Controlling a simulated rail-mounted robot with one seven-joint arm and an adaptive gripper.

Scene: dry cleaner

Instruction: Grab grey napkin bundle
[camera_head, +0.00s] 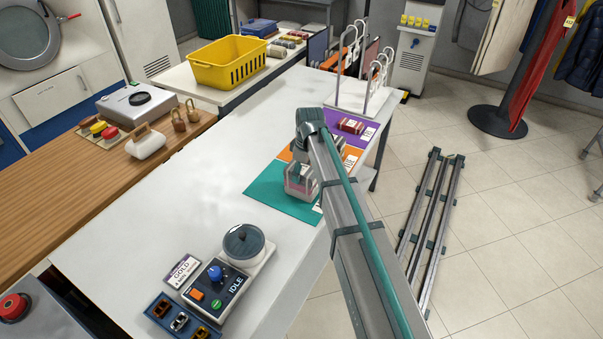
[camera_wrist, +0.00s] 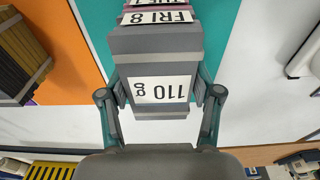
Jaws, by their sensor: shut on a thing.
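In the head view, my gripper (camera_head: 300,178) is over the teal mat (camera_head: 268,196), and the bundle there is mostly covered by my arm. I cannot tell whether the bundle touches the mat.
A red bundle (camera_head: 351,126) lies on the purple mat (camera_head: 372,126). A rack with white hangers (camera_head: 378,75) stands behind. The white table (camera_head: 200,190) is clear left of the mats; a control box (camera_head: 216,288) stands nearer.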

